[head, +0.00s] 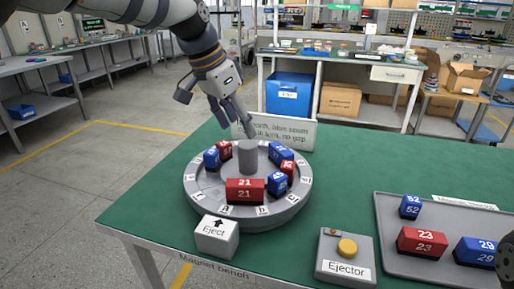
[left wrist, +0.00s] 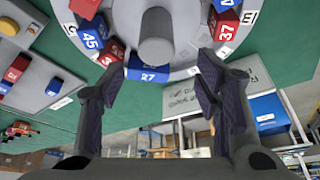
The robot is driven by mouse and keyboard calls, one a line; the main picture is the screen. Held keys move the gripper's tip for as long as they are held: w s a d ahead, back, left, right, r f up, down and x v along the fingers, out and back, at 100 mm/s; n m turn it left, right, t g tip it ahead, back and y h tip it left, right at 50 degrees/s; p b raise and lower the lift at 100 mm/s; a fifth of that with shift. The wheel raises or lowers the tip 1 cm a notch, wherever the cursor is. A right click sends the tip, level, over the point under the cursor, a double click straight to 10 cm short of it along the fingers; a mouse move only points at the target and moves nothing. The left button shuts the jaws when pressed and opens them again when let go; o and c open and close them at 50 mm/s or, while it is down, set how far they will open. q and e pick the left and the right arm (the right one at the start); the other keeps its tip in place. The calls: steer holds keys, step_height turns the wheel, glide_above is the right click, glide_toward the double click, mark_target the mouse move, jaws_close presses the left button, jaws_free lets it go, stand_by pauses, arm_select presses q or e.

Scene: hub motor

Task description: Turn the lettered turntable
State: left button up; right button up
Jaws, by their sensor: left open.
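The lettered turntable (head: 190,192) is a round grey disc with a central hub (head: 248,157) and letter labels on its rim. It stands on the green bench and carries several red and blue numbered blocks. Red block 21 (head: 245,190) is at the front, near labels a and b. My left gripper (head: 222,112) is open above the turntable's back edge, pointing down. In the left wrist view, blue block 27 (left wrist: 148,72) lies between and beyond the spread fingers (left wrist: 155,95); contact cannot be told. Red block 37 (left wrist: 226,28) is to the right.
A white Eject block (head: 217,238) with an arrow stands at the turntable's front. The Ejector box (head: 345,268) with a yellow button is to its right. A grey tray (head: 388,208) holds blocks 52, 23 and 29. A text sign (head: 298,134) stands behind the turntable.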

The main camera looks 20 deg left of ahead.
mark_target(251, 156)
arm_select(q)
steer(key=x, duration=1)
steer(key=shift+s+d+f+b, duration=0.1)
steer(key=shift+s+f+b, duration=0.2)
steer(key=shift+s+b, duration=0.1)
steer(key=shift+w, duration=0.1)
jaws_close()
